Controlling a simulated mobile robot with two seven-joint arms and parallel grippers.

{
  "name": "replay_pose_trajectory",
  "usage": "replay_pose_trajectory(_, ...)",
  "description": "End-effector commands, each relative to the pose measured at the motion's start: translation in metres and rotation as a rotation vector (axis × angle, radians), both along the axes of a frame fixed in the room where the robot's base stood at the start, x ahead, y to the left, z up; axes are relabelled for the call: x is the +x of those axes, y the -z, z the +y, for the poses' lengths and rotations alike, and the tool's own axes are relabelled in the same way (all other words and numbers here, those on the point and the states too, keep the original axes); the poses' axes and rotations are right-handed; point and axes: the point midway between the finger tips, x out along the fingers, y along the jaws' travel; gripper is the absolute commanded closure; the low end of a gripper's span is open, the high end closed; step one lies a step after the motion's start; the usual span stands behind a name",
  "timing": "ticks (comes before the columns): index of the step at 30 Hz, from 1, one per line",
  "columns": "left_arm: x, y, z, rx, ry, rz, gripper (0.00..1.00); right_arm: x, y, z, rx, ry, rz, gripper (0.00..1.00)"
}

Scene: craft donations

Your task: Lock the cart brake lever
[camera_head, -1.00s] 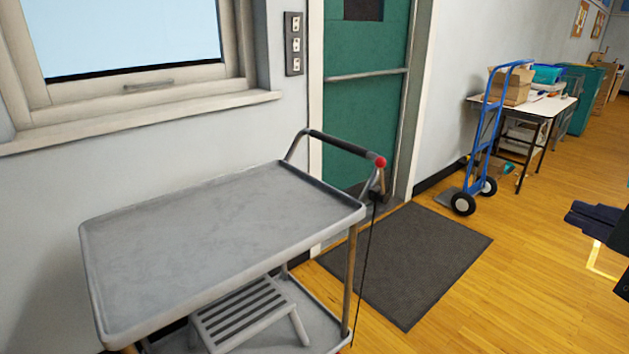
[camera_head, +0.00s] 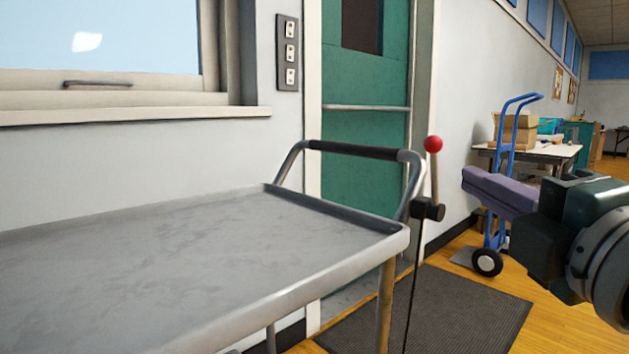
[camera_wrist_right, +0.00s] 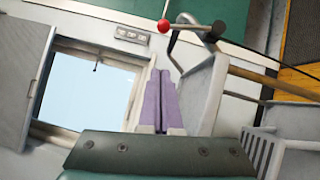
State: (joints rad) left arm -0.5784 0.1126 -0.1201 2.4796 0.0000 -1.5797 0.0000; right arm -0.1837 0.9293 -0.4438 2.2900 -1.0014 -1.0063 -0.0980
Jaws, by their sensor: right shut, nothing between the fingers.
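The grey cart (camera_head: 200,255) stands at left and centre in the head view, with a dark grip on its raised handle (camera_head: 355,151). The brake lever has a red ball knob (camera_head: 433,144) on a thin upright stem, set in a black block (camera_head: 428,209) beside the handle's right end. A dark cable hangs from the block. My right gripper (camera_head: 470,180) comes in from the right, its purple fingers shut and empty, apart from the lever and to its right. In the right wrist view, the fingers (camera_wrist_right: 160,100) are together, and the red knob (camera_wrist_right: 164,26) shows beyond them. My left gripper is not in view.
A blue hand truck (camera_head: 505,150) and a table with boxes (camera_head: 545,152) stand behind my right gripper. A dark mat (camera_head: 450,315) lies on the wooden floor right of the cart. A green door (camera_head: 365,90) is behind the handle.

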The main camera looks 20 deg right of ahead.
Motion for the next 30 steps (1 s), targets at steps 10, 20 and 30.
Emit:
replay_pose_trajectory(10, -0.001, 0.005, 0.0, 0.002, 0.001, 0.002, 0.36, 0.001, 0.003, 0.001, -0.014, -0.007, -0.005, 1.0)
replay_pose_trajectory(20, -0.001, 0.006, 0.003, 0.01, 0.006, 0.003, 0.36, 0.018, 0.001, -0.003, -0.013, -0.004, -0.008, 1.0)
replay_pose_trajectory(30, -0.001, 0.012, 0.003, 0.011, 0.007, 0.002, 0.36, 0.078, -0.007, -0.015, -0.012, -0.004, -0.01, 1.0)
